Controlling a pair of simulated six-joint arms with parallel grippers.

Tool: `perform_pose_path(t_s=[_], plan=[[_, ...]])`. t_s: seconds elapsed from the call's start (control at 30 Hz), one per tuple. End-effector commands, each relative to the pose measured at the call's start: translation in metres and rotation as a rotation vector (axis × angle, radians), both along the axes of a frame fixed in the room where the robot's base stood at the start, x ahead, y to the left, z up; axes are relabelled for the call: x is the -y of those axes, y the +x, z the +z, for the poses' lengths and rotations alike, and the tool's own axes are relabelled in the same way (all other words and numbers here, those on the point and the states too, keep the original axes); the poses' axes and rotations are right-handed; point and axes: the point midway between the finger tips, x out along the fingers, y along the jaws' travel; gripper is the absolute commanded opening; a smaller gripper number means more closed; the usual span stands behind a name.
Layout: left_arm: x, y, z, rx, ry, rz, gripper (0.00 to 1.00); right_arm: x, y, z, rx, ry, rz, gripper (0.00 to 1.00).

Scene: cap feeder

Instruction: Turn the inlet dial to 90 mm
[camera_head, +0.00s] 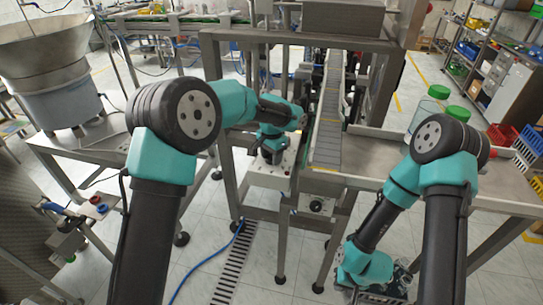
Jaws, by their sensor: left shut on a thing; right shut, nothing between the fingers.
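My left arm reaches forward over the frame, and its gripper (269,157) points down at the top of a pale control box (262,178) beside the conveyor. It is shut on what looks like the inlet dial on that box. The dial is mostly hidden by the gripper and wrist, and its scale cannot be read. Another black round knob (316,206) shows on the front of a box under the conveyor, clear of both grippers. My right gripper (384,297) is low at the bottom right, shut and empty, away from the control box.
The grey conveyor (328,125) runs away from me just right of the control box. Metal frame posts (228,165) stand close left of my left wrist. A steel table (500,190) with green-lidded jars (439,92) is at right. A bowl feeder (45,60) stands at left.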

Motion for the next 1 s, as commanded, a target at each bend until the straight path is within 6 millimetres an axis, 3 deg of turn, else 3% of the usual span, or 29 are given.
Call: perform_pose_path(t_s=[0.47, 0.5, 0.7, 1.0], plan=[[0.0000, 0.0001, 0.0006, 0.001, 0.000, -0.026, 0.22, 0.0000, 0.0000, 0.0000, 0.000, 0.000, 0.000, 0.00], [0.0000, 0.0001, 0.0006, 0.001, 0.000, -0.026, 0.48, 0.0000, 0.0000, 0.0000, 0.000, 0.000, 0.000, 0.00], [0.0001, 0.0001, 0.0004, 0.001, -0.001, -0.026, 0.68, 0.0000, 0.0000, 0.0000, 0.000, 0.000, 0.000, 0.00], [0.0001, 0.0001, 0.0008, 0.000, 0.000, -0.025, 0.71, 0.0000, 0.0000, 0.0000, 0.000, 0.000, 0.000, 0.00]])
